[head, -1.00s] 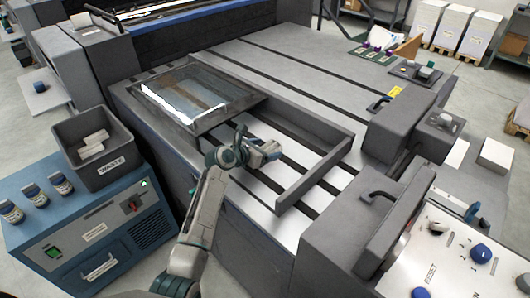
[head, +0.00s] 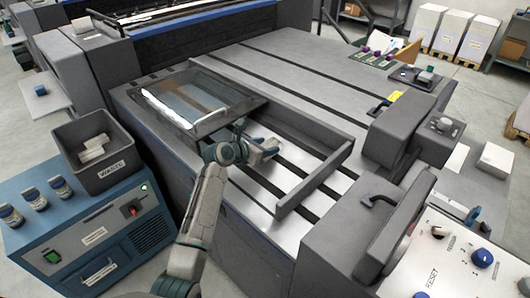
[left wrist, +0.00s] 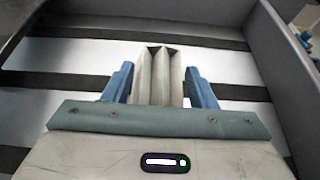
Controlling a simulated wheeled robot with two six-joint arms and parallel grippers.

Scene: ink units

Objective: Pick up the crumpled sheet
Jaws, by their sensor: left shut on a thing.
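The crumpled sheet (left wrist: 160,77) shows in the left wrist view as a pale, beige folded piece with upright creases. It stands between the two blue fingers of my left gripper (left wrist: 158,82), which is shut on it. In the head view my left gripper (head: 267,149) is low over the machine's slotted metal bed, inside the grey frame and just right of the glass-topped tray. The sheet is too small and covered to make out in the head view. My right gripper is not in view.
A raised grey rail (head: 318,178) bounds the bed right of my gripper. The glass-topped tray (head: 262,101) lies to the left. A dark bin marked WASTE (head: 121,163), with pale blocks inside, stands on a blue cabinet (head: 75,231). A control panel (head: 456,246) is at lower right.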

